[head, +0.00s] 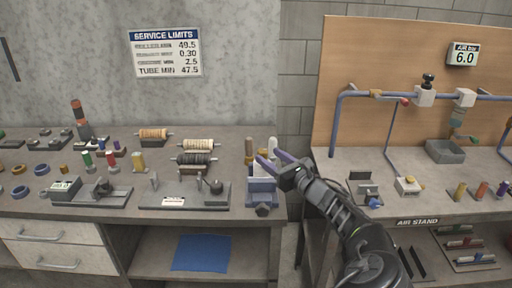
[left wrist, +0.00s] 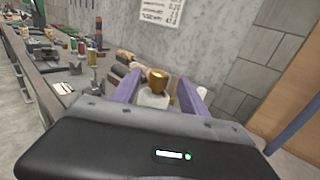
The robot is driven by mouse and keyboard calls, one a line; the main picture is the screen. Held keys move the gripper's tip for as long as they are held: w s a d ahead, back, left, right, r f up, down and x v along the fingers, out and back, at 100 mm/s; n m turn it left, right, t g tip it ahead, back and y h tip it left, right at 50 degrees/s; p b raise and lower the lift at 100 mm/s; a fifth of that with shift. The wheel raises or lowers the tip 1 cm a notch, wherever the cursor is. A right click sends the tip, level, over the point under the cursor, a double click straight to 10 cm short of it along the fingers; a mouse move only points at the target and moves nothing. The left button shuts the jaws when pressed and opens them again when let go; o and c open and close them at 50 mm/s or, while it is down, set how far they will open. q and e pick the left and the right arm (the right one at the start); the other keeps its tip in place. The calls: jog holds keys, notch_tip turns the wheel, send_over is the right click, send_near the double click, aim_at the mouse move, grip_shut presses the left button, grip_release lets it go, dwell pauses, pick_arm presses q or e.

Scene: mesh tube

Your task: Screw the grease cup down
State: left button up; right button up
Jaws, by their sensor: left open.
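My left gripper (head: 273,161) reaches to the right end of the left bench, its two purple fingers apart. In the left wrist view, a pale piece with a round brass top (left wrist: 158,80) stands upright between the open fingers (left wrist: 157,90), with gaps visible beside it. It looks like the grease cup, but I cannot be sure. In the head view the fingers partly hide it, above a blue-grey vise (head: 262,190) at the bench edge. I cannot tell whether a finger touches it. My right gripper is not in view.
The left bench (head: 110,209) holds several spools, rings and fixtures left of the vise. A tan-handled tool and a white cylinder (head: 272,145) stand close behind the gripper.

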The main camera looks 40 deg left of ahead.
aim_at(259, 149)
pick_arm(q)
jog(key=p+x, duration=0.1)
jog(key=x, duration=0.6)
jog(key=shift+w+a+p, duration=0.1)
jog(key=shift+a+p, duration=0.15)
jog(key=shift+p, duration=0.1)
jog(key=shift+c, duration=0.3)
grip_shut()
